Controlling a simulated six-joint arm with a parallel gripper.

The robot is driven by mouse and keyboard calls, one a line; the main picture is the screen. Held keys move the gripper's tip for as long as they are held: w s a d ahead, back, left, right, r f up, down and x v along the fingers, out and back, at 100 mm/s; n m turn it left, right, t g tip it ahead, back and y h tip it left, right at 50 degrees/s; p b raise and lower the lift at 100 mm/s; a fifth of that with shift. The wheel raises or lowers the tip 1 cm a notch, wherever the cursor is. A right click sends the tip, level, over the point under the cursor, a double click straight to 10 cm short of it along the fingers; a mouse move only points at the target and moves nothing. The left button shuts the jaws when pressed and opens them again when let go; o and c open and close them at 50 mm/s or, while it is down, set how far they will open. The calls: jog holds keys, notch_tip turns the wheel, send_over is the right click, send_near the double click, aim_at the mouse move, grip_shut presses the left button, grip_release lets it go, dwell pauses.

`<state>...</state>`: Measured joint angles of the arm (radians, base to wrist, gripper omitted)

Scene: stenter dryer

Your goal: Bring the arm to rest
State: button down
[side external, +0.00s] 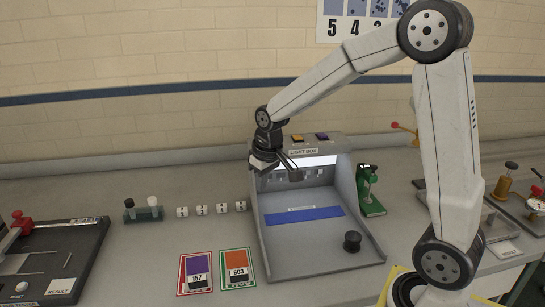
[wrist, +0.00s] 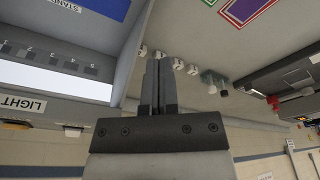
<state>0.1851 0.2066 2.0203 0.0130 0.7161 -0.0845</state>
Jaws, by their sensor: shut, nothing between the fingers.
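My gripper (side external: 293,172) is in front of the upper left part of the light box (side external: 260,225), above its floor. In the wrist view my gripper (wrist: 158,65) has its two fingers together with nothing between them. My arm reaches up from its base at the right and bends down to the left toward the light box. A blue strip (side external: 303,215) lies on the box floor, and a black knob (side external: 352,241) stands at its front right. The wrist view is turned upside down.
Several white cubes (side external: 202,210) and a vial rack (side external: 144,214) stand left of the box. Cards 157 (side external: 196,273) and 603 (side external: 238,268) lie in front. A green device (side external: 368,190) stands close on the right. A black tester (side external: 60,255) is far left.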

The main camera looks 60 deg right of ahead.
jog(key=s+a+f, duration=0.3)
jog(key=s, duration=0.3)
jog(key=s+a+f+n, duration=0.1)
jog(key=s+a+f, duration=0.3)
jog(key=s, duration=0.3)
jog(key=shift+a, duration=0.25)
